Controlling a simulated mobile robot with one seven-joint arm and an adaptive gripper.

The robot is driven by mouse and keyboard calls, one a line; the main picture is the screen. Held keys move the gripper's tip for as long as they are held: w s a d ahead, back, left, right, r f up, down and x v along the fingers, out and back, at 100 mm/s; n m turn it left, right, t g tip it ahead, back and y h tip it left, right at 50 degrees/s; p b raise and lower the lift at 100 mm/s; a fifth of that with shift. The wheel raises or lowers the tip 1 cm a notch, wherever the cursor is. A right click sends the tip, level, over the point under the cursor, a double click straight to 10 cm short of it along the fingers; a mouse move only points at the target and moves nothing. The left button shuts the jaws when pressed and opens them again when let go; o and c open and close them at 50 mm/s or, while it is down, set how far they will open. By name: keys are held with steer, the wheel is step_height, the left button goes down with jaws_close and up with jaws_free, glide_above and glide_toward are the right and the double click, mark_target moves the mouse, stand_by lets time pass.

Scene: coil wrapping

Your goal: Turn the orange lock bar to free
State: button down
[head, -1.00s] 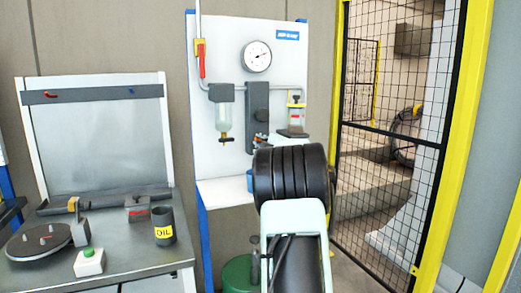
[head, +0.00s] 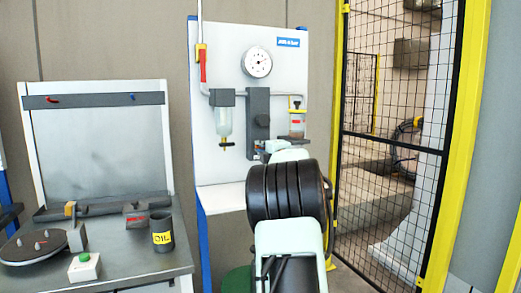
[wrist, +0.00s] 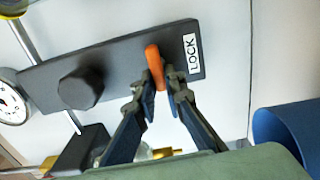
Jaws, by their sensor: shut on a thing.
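The orange lock bar (wrist: 154,62) shows in the wrist view near the right end of a dark plate (wrist: 120,65). It lies across the plate's long side, beside a white label reading LOCK (wrist: 191,54). My gripper (wrist: 160,85) is shut on the bar, with one fingertip on each side of its lower part. In the head view the dark plate (head: 258,105) is on the white panel, and my arm hides the bar and most of my gripper.
A black knob (wrist: 80,88) stands out from the plate left of the bar. In the head view, a filter bowl (head: 223,122), gauge (head: 257,63) and oiler bottle (head: 297,123) surround the plate. A yellow-framed mesh fence (head: 395,130) stands to the right.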

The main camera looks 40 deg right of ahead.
steer(key=c, duration=2)
jaws_free()
steer(key=v, duration=1.2)
